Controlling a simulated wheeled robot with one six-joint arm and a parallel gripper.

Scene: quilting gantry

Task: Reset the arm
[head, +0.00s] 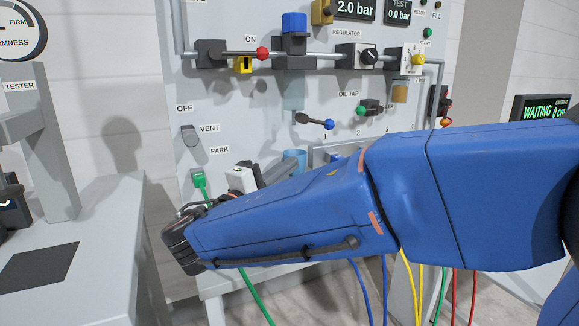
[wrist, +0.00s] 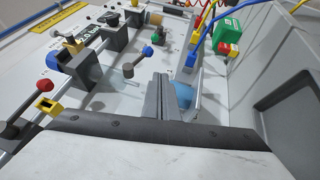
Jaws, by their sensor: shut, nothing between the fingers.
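My blue arm (head: 290,215) reaches across the head view from the right, in front of the lower part of the panel. Its dark wrist end (head: 185,245) is at the lower left. My gripper's fingers do not show clearly in the head view. In the wrist view my gripper (wrist: 160,82) shows as shut grey fingers, empty and pointing towards the panel. A blue cylinder (wrist: 183,95) is just beside and beyond them; part of it also shows in the head view (head: 295,158) above my arm. I cannot tell whether the fingers touch anything.
The panel (head: 225,105) carries a red-knobbed lever (head: 262,53), a blue-knobbed lever (head: 329,124) and a green-knobbed oil tap (head: 361,111). A green plug (head: 198,178) sits under the PARK label. A grey tester stand (head: 50,140) is at left. Several coloured hoses hang below my arm.

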